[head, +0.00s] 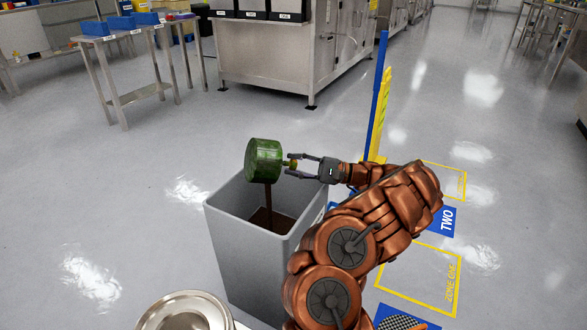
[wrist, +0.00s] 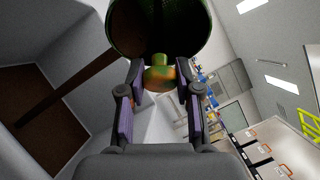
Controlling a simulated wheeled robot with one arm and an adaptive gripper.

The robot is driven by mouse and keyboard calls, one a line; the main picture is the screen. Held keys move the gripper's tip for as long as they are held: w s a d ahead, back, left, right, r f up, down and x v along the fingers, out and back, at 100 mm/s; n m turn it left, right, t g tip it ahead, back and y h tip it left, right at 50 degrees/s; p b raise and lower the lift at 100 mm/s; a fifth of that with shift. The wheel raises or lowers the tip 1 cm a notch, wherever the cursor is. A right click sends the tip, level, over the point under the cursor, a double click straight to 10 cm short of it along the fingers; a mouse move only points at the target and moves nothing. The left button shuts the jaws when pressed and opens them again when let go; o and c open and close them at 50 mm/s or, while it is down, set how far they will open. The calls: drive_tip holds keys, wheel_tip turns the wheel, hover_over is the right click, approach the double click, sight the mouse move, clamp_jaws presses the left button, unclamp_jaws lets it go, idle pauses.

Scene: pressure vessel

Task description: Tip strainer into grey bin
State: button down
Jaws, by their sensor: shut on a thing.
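The green strainer (head: 264,160) is tipped on its side above the grey bin (head: 225,230) in the head view. A brown stream (head: 268,197) runs from it down into the bin, where brown material (head: 272,220) lies inside. My gripper (head: 292,166) is shut on the strainer's small knob-like handle, to the right of the strainer. In the wrist view the strainer (wrist: 158,25) is at the top, with its handle (wrist: 158,75) between my fingers (wrist: 157,95). The brown stream (wrist: 70,85) crosses to the bin's brown contents (wrist: 40,110) at left. The strainer's inside is mostly hidden.
A round metal vessel (head: 186,312) is at the bottom, in front of the bin. A blue and yellow post (head: 380,100) stands behind my arm. Yellow floor markings (head: 420,280) lie to the right. The floor left of the bin is clear.

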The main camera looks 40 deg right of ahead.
drive_tip(key=shift+s+d+r+m+t+y, duration=0.15)
drive_tip(key=shift+r+m+t+y, duration=0.4)
drive_tip(key=shift+r+t, duration=0.55)
drive_tip(key=shift+s+d+r+m+t+y, duration=0.1)
drive_tip(key=shift+d+r+m+t+y, duration=0.2)
drive_tip(key=shift+r+m+t, duration=0.75)
drive_tip(key=shift+w+a+r+n, duration=0.1)
drive_tip(key=shift+w+r+n, duration=0.05)
drive_tip(key=shift+r+n, duration=0.25)
